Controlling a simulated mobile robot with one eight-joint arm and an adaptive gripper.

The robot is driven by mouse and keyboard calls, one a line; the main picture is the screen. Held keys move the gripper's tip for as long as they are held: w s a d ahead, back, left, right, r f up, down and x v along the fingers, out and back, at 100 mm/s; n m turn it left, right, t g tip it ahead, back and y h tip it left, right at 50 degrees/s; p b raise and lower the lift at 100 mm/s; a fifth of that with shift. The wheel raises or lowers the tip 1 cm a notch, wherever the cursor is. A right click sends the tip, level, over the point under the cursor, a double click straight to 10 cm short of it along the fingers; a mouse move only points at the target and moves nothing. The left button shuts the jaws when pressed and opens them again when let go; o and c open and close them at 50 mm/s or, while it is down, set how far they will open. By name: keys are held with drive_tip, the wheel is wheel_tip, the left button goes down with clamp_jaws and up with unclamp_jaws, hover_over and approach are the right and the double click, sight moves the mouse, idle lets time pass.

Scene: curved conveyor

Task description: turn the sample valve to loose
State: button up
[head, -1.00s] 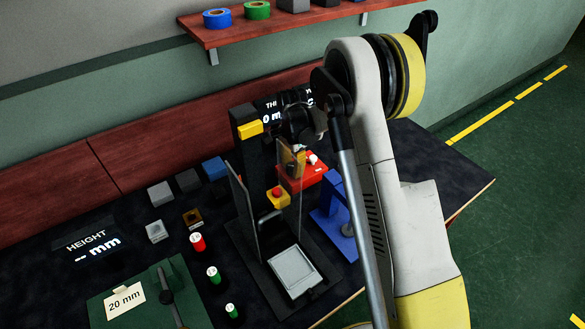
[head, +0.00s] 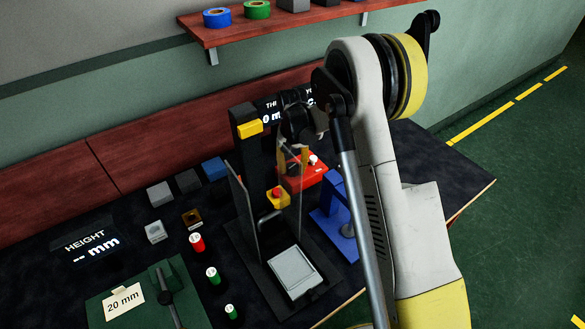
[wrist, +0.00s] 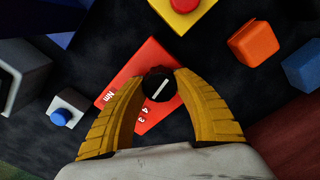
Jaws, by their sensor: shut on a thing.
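A red box (wrist: 133,70) carries a round black knob (wrist: 158,88) with a white pointer line, in the middle of the wrist view. The pointer slants up to the right. The marks "Nm", "4" and "3" show on the box; part of its face is hidden by my fingers, and no word "loose" can be read. My gripper (wrist: 161,80) has its two yellow fingers shut on the knob, one on each side. In the head view the red box (head: 312,176) stands behind the press-like stand, and my gripper (head: 294,156) is at it, partly hidden by my arm.
A yellow box with a red button (head: 277,197) stands close to the red box. A blue device (head: 334,215) is to its right. A clear panel (head: 300,205) and dark upright plate (head: 243,218) stand nearby. Several small blocks and pots lie to the left.

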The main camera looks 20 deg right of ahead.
drive_tip(key=n, duration=0.4)
drive_tip(key=shift+n, duration=0.3)
drive_tip(key=n, duration=0.3)
drive_tip(key=shift+n, duration=0.4)
drive_tip(key=n, duration=0.4)
drive_tip(key=shift+n, duration=1.7)
drive_tip(key=o, duration=1.2)
drive_tip(key=shift+c, duration=0.2)
